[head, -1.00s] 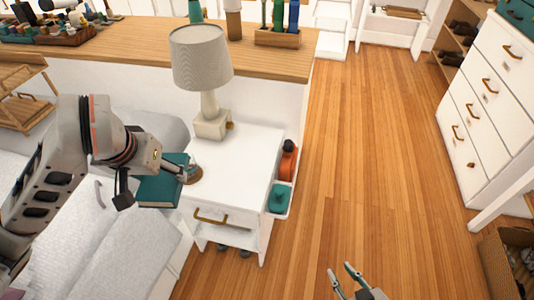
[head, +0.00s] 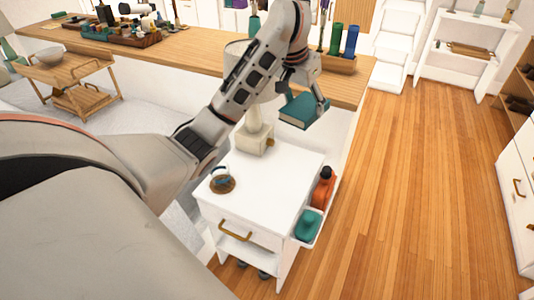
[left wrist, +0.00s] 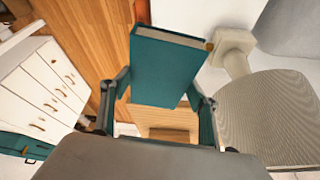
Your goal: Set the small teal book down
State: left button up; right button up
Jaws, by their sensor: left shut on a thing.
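My left gripper (head: 310,98) is shut on the small teal book (head: 297,111). The book is held tilted in the air, beside the lamp and in front of the long wooden counter. In the left wrist view, the teal book (left wrist: 166,66) shows its cover and pale page edge between the two fingers. The white nightstand (head: 278,180) stands below and nearer to me. My left arm crosses in front of the lamp and hides much of its shade. My right gripper is not in view.
The lamp's base (head: 255,140) stands at the back of the nightstand. The nightstand's middle and right are clear.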

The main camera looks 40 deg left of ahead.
pick_arm(q)
jog(key=w+a+f, duration=0.1)
jog(key=a+f, duration=0.1)
jog(key=w+a+f, duration=0.1)
jog(key=shift+w+a+f+b, duration=0.15)
jog(key=shift+a+f+b, duration=0.2)
jog(key=shift+f, duration=0.05)
send_over(290, 166)
jog(key=s, duration=0.2)
notch_tip(290, 166, down, 5)
notch_tip(290, 166, down, 14)
jog(key=m+b, duration=0.2)
jog(key=shift+w+a+f+h+b, duration=0.1)
jog(key=shift+a+f+h+b, duration=0.1)
jog(key=shift+h+b, duration=0.2)
jog(key=shift+f, duration=0.55)
notch_tip(290, 166, down, 4)
jog(key=shift+b, duration=0.65)
jog(key=shift+f, duration=0.25)
jog(key=shift+w+r, duration=0.1)
jog(key=shift+r, duration=0.05)
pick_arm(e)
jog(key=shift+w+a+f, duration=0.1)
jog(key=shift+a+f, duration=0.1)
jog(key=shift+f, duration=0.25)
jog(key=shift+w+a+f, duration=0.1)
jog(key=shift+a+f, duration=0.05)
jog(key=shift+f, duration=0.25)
